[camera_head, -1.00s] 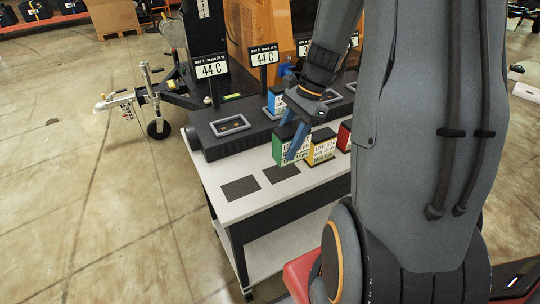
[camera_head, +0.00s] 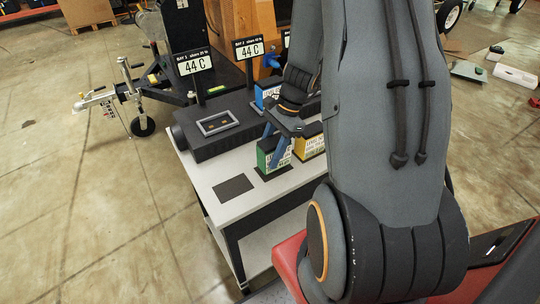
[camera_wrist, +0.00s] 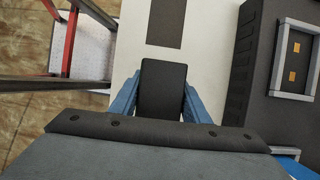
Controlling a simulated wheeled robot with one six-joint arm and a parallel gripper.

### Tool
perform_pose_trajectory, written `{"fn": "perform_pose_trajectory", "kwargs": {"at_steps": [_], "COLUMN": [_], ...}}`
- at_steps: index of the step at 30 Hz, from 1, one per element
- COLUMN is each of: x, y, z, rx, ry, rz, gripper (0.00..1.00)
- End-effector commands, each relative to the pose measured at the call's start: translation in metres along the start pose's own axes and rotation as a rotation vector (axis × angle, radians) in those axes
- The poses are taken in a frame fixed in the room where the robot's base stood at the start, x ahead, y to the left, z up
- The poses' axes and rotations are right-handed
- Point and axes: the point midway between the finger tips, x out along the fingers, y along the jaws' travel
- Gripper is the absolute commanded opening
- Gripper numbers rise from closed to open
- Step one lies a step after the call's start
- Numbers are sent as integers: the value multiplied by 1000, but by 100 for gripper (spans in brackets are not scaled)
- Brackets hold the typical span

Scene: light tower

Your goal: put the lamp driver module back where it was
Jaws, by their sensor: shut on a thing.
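My gripper (camera_head: 273,150) has blue fingers shut on a green module (camera_head: 265,162) with a black top and a white label too small to read. The green module is upright, with its base on or just above a dark mat (camera_head: 259,177) at the table's front edge. In the wrist view its black top (camera_wrist: 163,90) sits between the two blue fingers (camera_wrist: 162,98). A yellow module (camera_head: 312,148) stands just right of it. The left bay of the black housing has an empty socket (camera_head: 218,124), which also shows in the wrist view (camera_wrist: 297,60).
A bare dark mat (camera_head: 233,187) lies left of the green module on the white table (camera_head: 205,178). A blue module (camera_head: 265,92) stands in the second bay. Signs reading 44 C (camera_head: 194,63) rise behind the housing. A trailer hitch (camera_head: 130,95) is at the left.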

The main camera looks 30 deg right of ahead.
Motion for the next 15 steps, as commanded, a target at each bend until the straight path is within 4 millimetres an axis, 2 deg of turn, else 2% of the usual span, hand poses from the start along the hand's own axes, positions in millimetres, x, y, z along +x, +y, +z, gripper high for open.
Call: {"fn": "perform_pose_trajectory", "kwargs": {"at_steps": [4,15], "x": [12,15], "y": [0,-1], "z": [-5,-7], "rx": [0,-1], "ry": [0,1], "rz": [-1,-1], "gripper": [2,2]}}
